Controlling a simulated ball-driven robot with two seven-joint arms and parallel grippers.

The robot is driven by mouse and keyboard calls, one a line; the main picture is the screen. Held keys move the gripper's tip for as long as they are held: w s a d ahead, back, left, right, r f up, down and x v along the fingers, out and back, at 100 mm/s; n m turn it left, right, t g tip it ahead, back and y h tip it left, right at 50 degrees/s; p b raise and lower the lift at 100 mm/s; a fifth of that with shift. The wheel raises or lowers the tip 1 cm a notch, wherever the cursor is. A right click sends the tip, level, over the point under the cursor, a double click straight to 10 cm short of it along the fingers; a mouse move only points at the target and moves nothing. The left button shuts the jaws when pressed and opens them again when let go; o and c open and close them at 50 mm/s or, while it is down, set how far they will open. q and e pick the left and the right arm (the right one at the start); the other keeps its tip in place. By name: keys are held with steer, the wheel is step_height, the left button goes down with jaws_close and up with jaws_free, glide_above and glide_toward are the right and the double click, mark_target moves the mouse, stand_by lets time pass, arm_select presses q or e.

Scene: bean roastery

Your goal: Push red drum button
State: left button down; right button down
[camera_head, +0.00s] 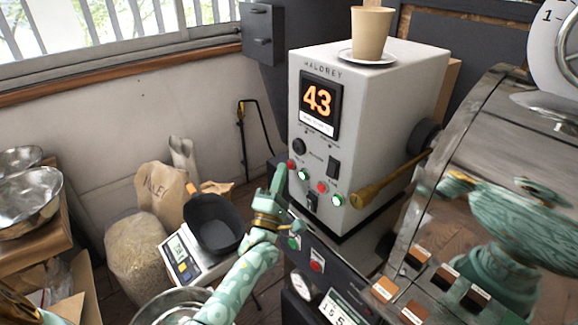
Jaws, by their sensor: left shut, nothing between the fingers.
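My left gripper (279,177) is shut and empty, with its fingertips pointing up beside the lower left of the grey control box (399,90). A red button (291,164) on the box shows just right of the fingertips; I cannot tell whether they touch. Another red button (322,187) sits lower right on the same face, among lit green buttons. On the dark panel below, a third red button (316,265) sits beside a green one (294,242). The button labels are too small to read. My right gripper's fingers do not show.
The box display (318,102) reads 43, and a paper cup (370,34) stands on top. A brass-coloured handle (384,183) sticks out near the metal drum (440,187) at right. A black pan (214,222) rests on a scale (181,258) left of my arm.

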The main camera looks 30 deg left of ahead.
arm_select(q)
steer(key=shift+w+d, duration=0.1)
steer(key=shift+w, duration=0.25)
steer(key=shift+s, duration=0.1)
stand_by(0.5)
steer(key=shift+s+a+p, duration=0.3)
steer(key=shift+s+p, duration=0.1)
steer(key=shift+s, duration=0.3)
steer(key=s+p, duration=0.1)
steer(key=s+a, duration=0.1)
steer(key=s, duration=0.1)
steer(key=s+a+p, duration=0.1)
steer(key=shift+s+p, duration=0.3)
steer(key=shift+s, duration=0.05)
